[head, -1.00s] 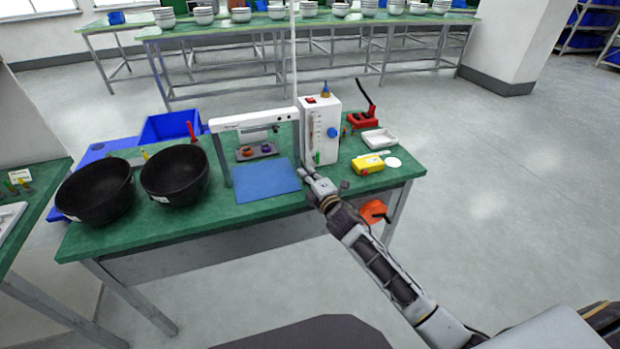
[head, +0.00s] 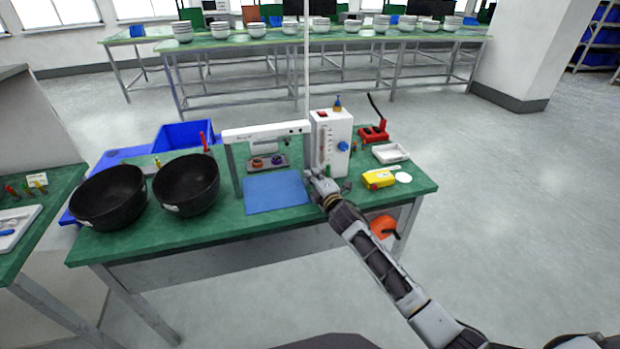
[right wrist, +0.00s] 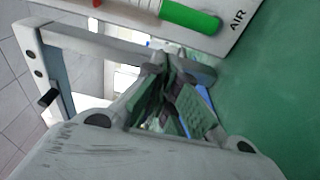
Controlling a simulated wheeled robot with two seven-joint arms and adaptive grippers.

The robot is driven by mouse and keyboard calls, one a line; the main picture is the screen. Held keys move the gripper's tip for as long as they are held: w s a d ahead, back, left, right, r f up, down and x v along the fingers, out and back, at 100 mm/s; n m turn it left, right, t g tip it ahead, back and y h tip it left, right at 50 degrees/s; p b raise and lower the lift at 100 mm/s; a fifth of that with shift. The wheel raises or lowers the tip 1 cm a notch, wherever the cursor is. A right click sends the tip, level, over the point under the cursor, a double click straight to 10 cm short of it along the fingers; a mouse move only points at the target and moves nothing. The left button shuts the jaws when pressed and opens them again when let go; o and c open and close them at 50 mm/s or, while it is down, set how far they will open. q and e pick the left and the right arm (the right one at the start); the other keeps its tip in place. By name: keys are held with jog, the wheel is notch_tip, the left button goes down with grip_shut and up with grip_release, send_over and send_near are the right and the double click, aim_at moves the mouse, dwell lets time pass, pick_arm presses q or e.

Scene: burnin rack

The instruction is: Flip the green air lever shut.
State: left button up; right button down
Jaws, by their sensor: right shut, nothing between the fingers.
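The white box (head: 331,140) with a blue knob and a tube gauge stands on the green table. The green air lever (head: 328,171) is small at the lower front of this box. In the right wrist view the green lever (right wrist: 188,17) shows large at the top, beside the printed word AIR on the white panel. My right gripper (head: 311,175) is low in front of the box, just left of the lever. In the wrist view its fingertips (right wrist: 172,68) are together, empty, and apart from the lever in the picture. My left gripper is not in view.
A white frame (head: 266,131) and a blue mat (head: 275,192) are left of the box. Two black bowls (head: 187,184) stand further left. A yellow device (head: 379,179), a white tray (head: 390,152) and a red stand (head: 374,134) are on the right.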

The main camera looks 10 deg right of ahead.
aim_at(327, 169)
jog(key=shift+s+d, duration=0.25)
jog(key=shift+d, duration=1.05)
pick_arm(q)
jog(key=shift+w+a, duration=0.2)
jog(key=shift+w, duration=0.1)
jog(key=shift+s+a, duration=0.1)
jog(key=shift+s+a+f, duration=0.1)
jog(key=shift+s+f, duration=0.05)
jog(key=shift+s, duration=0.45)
pick_arm(e)
jog(key=shift+r+m, duration=0.15)
jog(key=shift+m, duration=0.15)
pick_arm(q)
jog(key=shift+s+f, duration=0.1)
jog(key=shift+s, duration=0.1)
pick_arm(e)
jog(key=shift+d+m, duration=0.1)
jog(key=shift+m, duration=0.2)
